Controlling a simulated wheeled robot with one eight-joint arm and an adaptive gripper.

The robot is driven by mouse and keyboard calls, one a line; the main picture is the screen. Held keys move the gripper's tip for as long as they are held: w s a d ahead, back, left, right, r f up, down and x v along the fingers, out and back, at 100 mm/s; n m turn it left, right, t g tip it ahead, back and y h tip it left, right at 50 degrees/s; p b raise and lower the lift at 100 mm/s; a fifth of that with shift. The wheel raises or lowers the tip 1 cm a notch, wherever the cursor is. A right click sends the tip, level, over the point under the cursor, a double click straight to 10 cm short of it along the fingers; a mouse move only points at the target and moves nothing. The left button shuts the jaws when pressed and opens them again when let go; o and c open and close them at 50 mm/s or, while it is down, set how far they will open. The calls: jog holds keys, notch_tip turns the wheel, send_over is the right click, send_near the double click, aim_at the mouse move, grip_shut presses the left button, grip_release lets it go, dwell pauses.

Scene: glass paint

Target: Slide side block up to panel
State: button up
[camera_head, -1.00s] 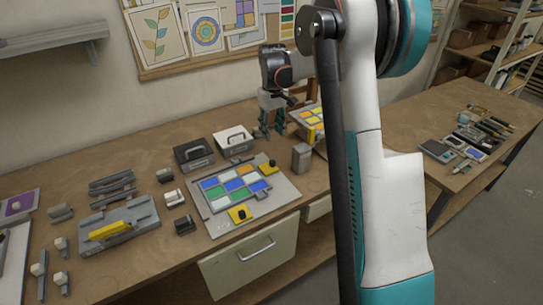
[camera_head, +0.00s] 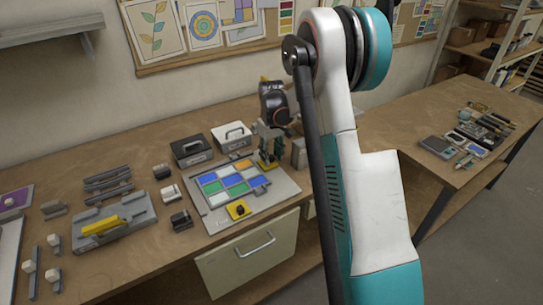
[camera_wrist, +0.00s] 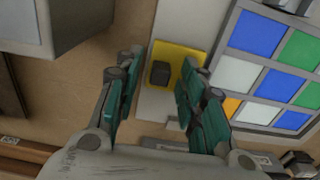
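The glass panel (camera_head: 232,184) is a grid of blue, white, green and orange tiles on a grey board (camera_head: 284,190). It also shows at the right in the wrist view (camera_wrist: 262,75). A yellow side block with a dark knob (camera_wrist: 160,73) lies beside the panel, with a pale strip between them. My gripper (camera_wrist: 160,72) is open, with one finger on each side of the knob; I cannot tell whether they touch it. In the head view my gripper (camera_head: 270,160) is at the board's right back corner and mostly hides this block. Another yellow block (camera_head: 238,210) sits at the panel's front.
Black and white handled boxes (camera_head: 191,152) (camera_head: 232,136) stand behind the board. A grey block (camera_head: 299,153) stands close right of my gripper. Small dark and white blocks (camera_head: 180,219) (camera_head: 171,194) and a grey fixture with a yellow bar (camera_head: 101,227) lie left.

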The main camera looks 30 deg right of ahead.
grip_shut()
jog(key=shift+a, duration=1.4)
grip_release()
notch_tip(320, 180, up, 12)
